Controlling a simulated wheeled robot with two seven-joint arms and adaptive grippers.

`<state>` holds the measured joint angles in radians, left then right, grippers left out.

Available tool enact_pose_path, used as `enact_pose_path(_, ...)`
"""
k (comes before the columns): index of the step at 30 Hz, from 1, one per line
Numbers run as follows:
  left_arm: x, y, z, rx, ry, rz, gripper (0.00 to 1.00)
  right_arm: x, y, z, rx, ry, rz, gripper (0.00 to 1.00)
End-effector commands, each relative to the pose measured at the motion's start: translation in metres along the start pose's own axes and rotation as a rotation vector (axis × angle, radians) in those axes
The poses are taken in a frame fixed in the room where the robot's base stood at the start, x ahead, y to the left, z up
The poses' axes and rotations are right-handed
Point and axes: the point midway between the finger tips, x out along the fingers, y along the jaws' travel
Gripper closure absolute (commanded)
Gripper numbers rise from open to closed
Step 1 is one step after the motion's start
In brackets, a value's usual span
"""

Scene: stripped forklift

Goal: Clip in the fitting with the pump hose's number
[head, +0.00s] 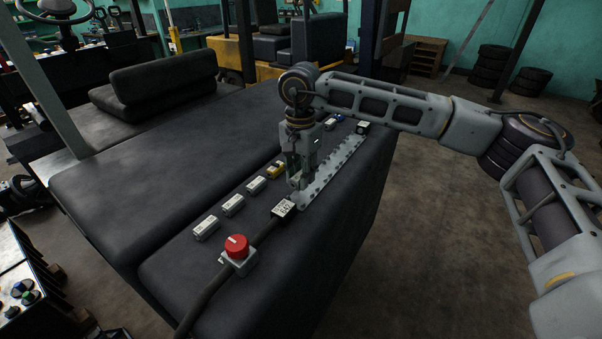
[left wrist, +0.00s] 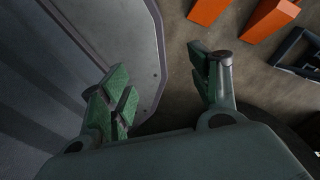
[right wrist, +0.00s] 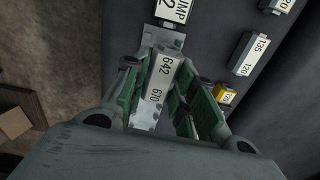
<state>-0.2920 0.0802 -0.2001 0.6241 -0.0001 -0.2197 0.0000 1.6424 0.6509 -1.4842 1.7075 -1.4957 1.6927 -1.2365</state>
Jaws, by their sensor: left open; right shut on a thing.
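My right gripper (head: 299,178) is shut on a white fitting (right wrist: 160,78), whose label reads 642 and 670. It is at the near end of the grey toothed strip (head: 338,169) on the black top; I cannot tell whether the fitting touches the strip. The pump hose's end label (head: 284,207) reads 642 in the head view. In the right wrist view the label (right wrist: 172,12) lies just beyond the fitting and reads PUMP, its number partly cut off. My left gripper (left wrist: 160,88) is open and empty, above the floor beside a grey panel; it is not in the head view.
White fittings (head: 233,205) lie in a row left of the strip, with a yellow one (head: 276,169). A blue fitting (head: 337,118) and a dark block (head: 362,127) are at the far end. A red knob (head: 237,246) sits by the hose (head: 208,287). Orange blocks (left wrist: 270,18) stand below my left gripper.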

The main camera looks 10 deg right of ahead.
Motion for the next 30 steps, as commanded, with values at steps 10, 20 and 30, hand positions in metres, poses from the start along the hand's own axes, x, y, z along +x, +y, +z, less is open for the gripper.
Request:
enact_pose_path(10, -0.001, 0.003, 0.015, 0.000, -0.018, 0.003, 0.38, -0.001, 0.000, 0.000, 0.000, 0.000, -0.001, 1.00)
enact_pose_path(20, 0.002, 0.003, 0.019, 0.000, -0.024, 0.003, 0.38, 0.004, 0.000, 0.000, 0.000, 0.000, 0.000, 1.00)
enact_pose_path(30, 0.009, 0.001, 0.003, 0.000, -0.001, 0.001, 0.38, 0.021, 0.000, 0.000, 0.001, 0.001, 0.000, 1.00)
